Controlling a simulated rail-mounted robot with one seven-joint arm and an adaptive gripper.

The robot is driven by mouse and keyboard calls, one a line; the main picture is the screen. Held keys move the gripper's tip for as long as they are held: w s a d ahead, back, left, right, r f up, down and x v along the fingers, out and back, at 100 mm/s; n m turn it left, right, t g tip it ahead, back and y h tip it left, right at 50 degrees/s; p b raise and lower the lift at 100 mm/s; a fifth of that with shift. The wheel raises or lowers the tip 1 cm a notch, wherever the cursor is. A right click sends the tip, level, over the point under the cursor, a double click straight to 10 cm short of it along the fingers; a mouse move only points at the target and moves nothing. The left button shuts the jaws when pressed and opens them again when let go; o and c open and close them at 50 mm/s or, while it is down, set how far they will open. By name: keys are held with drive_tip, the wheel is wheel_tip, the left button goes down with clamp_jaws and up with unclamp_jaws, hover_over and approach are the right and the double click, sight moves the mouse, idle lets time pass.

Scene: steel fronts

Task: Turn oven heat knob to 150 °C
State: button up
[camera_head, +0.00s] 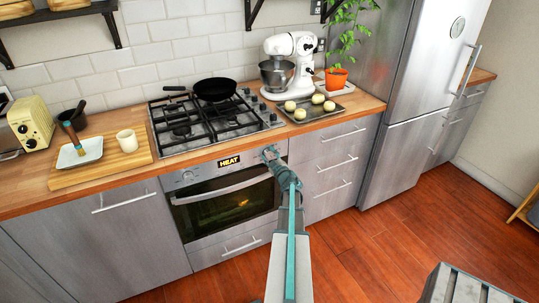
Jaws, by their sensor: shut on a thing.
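The oven (225,200) is built in below the hob, with a steel control panel, a bar handle and a dark glass door. A display (229,161) in the middle of the panel reads "HEAT" in yellow letters. A knob (187,175) shows at the panel's left end. My gripper (268,153) is at the panel's right end, shut on the oven heat knob there. My gripper covers that knob, so its pointer and any temperature marks cannot be read. My arm reaches up to it from the bottom of the view.
A gas hob (180,133) with a black pan (214,90) lies above the oven. A tray (325,113) with several pale round buns and a white stand mixer (292,50) stand to its right.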

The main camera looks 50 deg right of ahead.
idle(0.4)
drive_tip(key=o, duration=1.1)
drive_tip(key=shift+o, duration=0.2)
drive_tip(key=v, duration=1.2)
